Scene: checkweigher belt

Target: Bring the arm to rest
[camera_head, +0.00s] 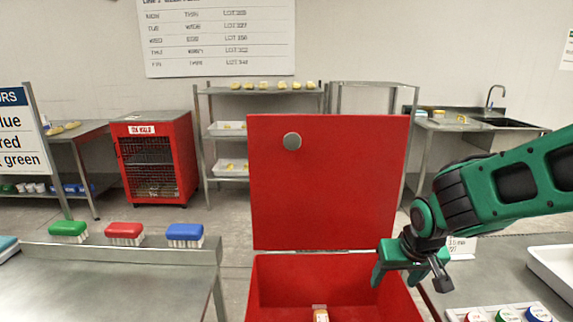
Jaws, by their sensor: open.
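My gripper (410,281) is at the end of my green and black arm, which reaches in from the right. Its fingers point down and are apart, with nothing seen between them. It hangs in front of the right part of an open red box (277,268). The box's red lid (328,185) stands upright behind it, with a round grey knob. A small item with an orange and white look (320,314) is inside the box at the bottom edge of the view, partly cut off.
A steel table (110,285) at left carries green (68,229), red (125,231) and blue (185,232) brushes along its back edge. At right, a counter holds a white tray (555,265), a small sign (462,247) and coloured round pieces (506,314). A red cage cabinet (153,160) stands behind.

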